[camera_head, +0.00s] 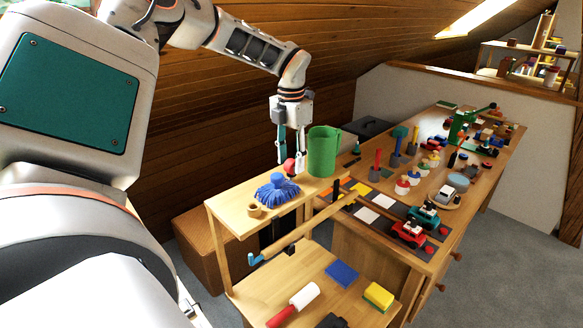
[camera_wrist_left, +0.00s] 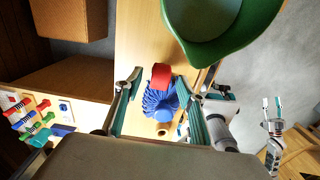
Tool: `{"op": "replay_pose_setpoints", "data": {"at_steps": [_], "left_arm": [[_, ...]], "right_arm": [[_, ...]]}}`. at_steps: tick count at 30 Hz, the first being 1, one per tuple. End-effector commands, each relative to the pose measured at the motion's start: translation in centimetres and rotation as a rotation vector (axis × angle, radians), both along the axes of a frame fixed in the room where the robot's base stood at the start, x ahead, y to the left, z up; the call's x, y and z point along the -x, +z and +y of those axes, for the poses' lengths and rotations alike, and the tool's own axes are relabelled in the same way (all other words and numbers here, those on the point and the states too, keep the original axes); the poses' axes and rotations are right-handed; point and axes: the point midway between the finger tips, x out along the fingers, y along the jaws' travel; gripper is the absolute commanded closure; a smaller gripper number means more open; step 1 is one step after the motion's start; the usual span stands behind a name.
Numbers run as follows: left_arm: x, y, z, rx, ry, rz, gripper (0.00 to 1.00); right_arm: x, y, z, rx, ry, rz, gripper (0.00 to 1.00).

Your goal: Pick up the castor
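A small red object (camera_head: 290,166), which I take to be the castor, sits at the back of the narrow raised wooden shelf (camera_head: 231,208). My left gripper (camera_head: 290,162) points down over it, fingers apart on either side. In the left wrist view the red castor (camera_wrist_left: 160,76) lies between the open fingertips (camera_wrist_left: 159,80), with a gap on each side. The finger partly hides it in the head view. My right gripper (camera_wrist_left: 271,102) shows only in the left wrist view, far right, with its fingers apart and empty.
A tall green mug (camera_head: 323,152) stands close right of the left gripper. The workbench (camera_head: 437,178) at right is crowded with toys and tools.

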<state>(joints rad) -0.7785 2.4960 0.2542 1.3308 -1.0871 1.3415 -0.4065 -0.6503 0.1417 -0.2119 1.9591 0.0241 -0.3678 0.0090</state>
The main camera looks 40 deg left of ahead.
Motion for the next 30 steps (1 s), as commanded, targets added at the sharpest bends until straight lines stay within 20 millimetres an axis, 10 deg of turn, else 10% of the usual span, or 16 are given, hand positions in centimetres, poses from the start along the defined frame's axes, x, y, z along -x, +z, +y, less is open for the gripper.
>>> {"op": "replay_pose_setpoints", "data": {"at_steps": [14,20,30], "left_arm": [[0.1,-3.1,-0.1,0.0,0.001,0.001,0.6],[0.1,-3.1,-0.1,0.0,0.001,0.001,1.0],[0.1,-3.0,-0.1,0.0,0.001,0.001,1.0]], "right_arm": [[-0.1,0.7,0.0,-0.001,0.0,-0.003,0.6],[-0.2,0.8,0.1,-0.003,-0.001,-0.006,0.6],[-0.2,0.8,0.1,-0.004,-0.002,-0.006,0.6]]}}
